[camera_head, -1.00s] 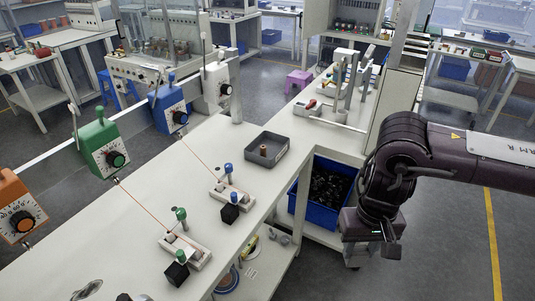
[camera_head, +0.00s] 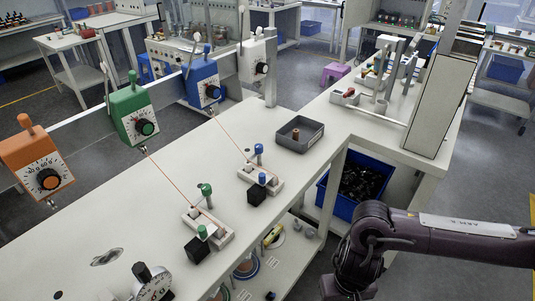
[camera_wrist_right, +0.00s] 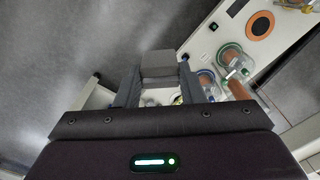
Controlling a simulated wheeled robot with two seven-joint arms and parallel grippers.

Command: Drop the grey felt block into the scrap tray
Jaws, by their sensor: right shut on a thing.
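In the right wrist view, a grey block (camera_wrist_right: 158,66), which looks like the felt block, sits between the fingertips of my right gripper (camera_wrist_right: 157,76). The gripper is shut on it, and floor shows beyond it. In the head view my right arm comes in at the lower right and the gripper is cut off by the bottom edge. A dark grey open tray (camera_head: 314,143), likely the scrap tray, lies on the white bench with a small copper-brown piece (camera_head: 296,133) in it. The arm is to the right of and nearer than the tray. My left gripper is not in view.
A blue bin (camera_head: 338,203) of dark parts stands under the bench. Two white fixtures with green and blue knobs (camera_head: 259,149) and black cubes (camera_head: 256,194) stand left of the tray. Orange, green and blue dial boxes (camera_head: 202,84) hang along a rail. A tall post (camera_head: 436,100) stands right.

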